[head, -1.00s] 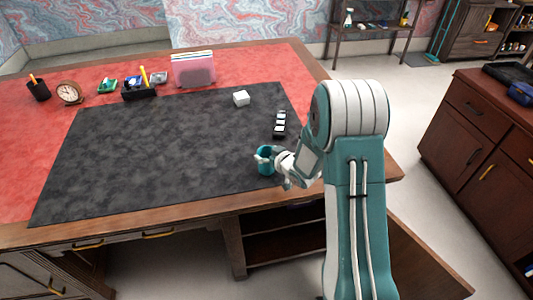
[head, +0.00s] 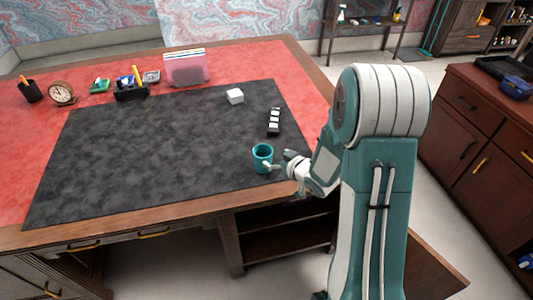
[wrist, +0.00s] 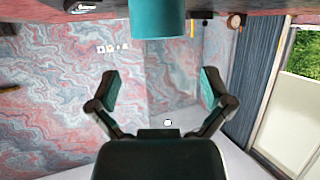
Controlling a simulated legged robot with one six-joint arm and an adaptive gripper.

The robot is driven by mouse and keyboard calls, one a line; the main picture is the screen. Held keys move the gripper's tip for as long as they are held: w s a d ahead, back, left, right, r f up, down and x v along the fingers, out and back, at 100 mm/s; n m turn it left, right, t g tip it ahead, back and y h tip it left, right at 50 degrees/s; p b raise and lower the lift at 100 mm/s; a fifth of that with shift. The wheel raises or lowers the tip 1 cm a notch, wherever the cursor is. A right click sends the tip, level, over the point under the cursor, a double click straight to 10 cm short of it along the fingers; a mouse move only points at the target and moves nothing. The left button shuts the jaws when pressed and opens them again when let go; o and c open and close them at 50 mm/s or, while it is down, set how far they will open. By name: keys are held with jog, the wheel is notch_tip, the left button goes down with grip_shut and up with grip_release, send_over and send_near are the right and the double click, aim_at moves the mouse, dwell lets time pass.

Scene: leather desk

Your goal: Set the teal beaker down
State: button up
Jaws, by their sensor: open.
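The teal beaker (head: 262,156) stands upright on the black desk mat (head: 150,150), near the mat's front right corner. It is apart from my gripper (head: 279,163), which is just to its right with its jaws open and empty. In the wrist view, the two spread fingers of my gripper (wrist: 158,88) show with nothing between them. The teal beaker (wrist: 157,18) shows at the top edge there, beyond the fingertips and partly cut off by the frame.
A white cube (head: 235,96) and a dark strip with white blocks (head: 274,121) lie on the mat behind the beaker. A pink file holder (head: 186,68), a clock (head: 61,94) and a pen cup (head: 30,91) stand along the back. The mat's middle and left are clear.

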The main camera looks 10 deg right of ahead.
jog(key=s+d+r+m+g+h, duration=0.25)
jog(key=s+r+h, duration=0.5)
jog(key=r, duration=0.75)
jog(key=s+a+r+m+g+y, duration=0.1)
jog(key=s+a+r+g, duration=0.1)
jog(key=s, duration=0.8)
jog(key=s+a+r+m+g+y, duration=0.1)
jog(key=s+a+r+g, duration=0.1)
jog(key=s, duration=0.9)
jog(key=shift+a+r, duration=0.8)
jog(key=shift+a, duration=0.1)
jog(key=shift+g+y, duration=0.25)
jog(key=shift+c, duration=0.3)
